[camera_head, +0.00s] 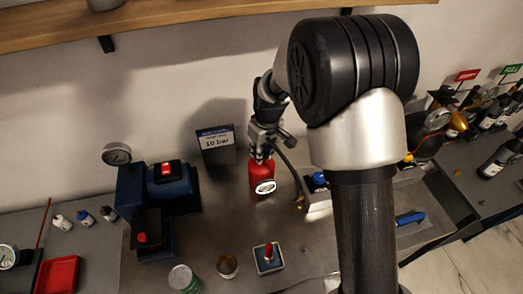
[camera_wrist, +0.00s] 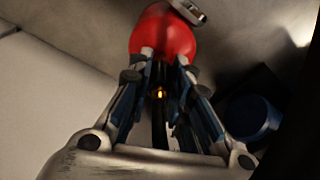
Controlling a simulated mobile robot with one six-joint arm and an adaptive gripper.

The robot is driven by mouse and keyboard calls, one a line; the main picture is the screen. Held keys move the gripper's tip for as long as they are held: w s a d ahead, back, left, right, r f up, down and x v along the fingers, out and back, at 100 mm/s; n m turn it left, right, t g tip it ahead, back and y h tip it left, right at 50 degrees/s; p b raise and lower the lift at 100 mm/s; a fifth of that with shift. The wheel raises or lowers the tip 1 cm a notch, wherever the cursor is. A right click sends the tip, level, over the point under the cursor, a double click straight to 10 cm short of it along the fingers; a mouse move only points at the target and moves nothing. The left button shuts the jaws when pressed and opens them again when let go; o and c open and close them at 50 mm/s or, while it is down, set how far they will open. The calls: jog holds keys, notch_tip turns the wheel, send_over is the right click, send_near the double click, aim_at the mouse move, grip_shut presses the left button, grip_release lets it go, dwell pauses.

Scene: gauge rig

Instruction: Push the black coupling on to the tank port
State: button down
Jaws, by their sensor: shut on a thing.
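The red tank (camera_head: 260,180) with a white oval label stands on the metal bench, below my gripper (camera_head: 262,158). In the wrist view the red tank (camera_wrist: 163,35) lies just beyond the fingertips of my gripper (camera_wrist: 163,58). The fingers are shut on a dark, narrow piece (camera_wrist: 158,112), which looks like the black coupling. A small brass spot (camera_wrist: 160,93) shows between the fingers. A black hose (camera_head: 289,167) curves from the gripper down to the right. The tank port is hidden by the fingers, and I cannot tell whether the coupling touches it.
A dark sign reading 10 bar (camera_head: 215,145) stands behind left of the tank. A blue machine with a gauge (camera_head: 160,205) stands to the left.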

jog(key=shift+f, duration=0.25)
dwell(0.6)
jog(key=c, duration=1.6)
grip_release()
jog(key=shift+c, duration=0.2)
jog(key=o, duration=0.6)
